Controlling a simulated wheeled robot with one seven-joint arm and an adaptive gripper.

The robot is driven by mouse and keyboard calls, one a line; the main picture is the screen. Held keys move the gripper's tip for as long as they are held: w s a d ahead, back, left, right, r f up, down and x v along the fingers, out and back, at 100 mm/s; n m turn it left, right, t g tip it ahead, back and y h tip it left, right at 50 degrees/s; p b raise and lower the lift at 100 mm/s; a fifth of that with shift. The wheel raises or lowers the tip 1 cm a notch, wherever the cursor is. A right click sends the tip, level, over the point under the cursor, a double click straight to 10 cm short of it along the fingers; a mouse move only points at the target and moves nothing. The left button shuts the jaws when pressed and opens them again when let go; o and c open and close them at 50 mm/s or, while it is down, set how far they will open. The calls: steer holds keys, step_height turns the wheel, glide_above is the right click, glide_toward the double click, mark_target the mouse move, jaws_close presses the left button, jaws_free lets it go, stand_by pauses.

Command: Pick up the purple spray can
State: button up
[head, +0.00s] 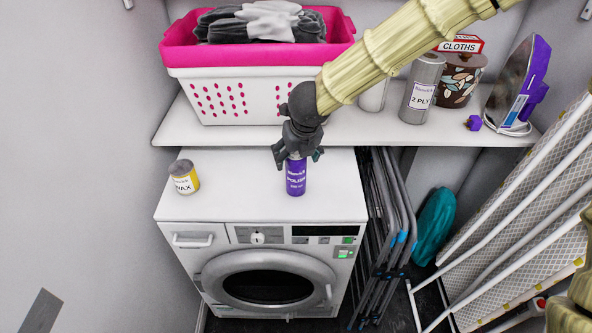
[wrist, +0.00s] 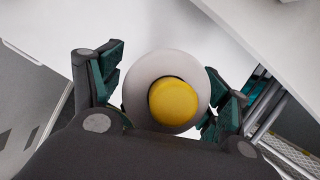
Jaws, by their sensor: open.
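The purple spray can (head: 296,178) stands upright on the white top of the dryer, right of its middle. My gripper (head: 298,158) is above the can, pointing down, with its fingers at either side of the can's upper part. In the wrist view the can's yellow cap and pale rounded shoulder (wrist: 172,101) sit between the open fingers (wrist: 165,95). A gap shows between the left finger and the can; the right finger is close to it, and I cannot tell whether it touches. The can's top is hidden by my gripper in the head view.
A yellow wax tin (head: 184,177) stands at the left of the dryer top (head: 240,190). A shelf (head: 370,125) behind holds a pink and white laundry basket (head: 240,95), a 2-ply roll (head: 422,88), a cloths pot (head: 460,80) and an iron (head: 515,85). Folded racks (head: 385,235) stand right of the dryer.

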steer(key=c, duration=1.7)
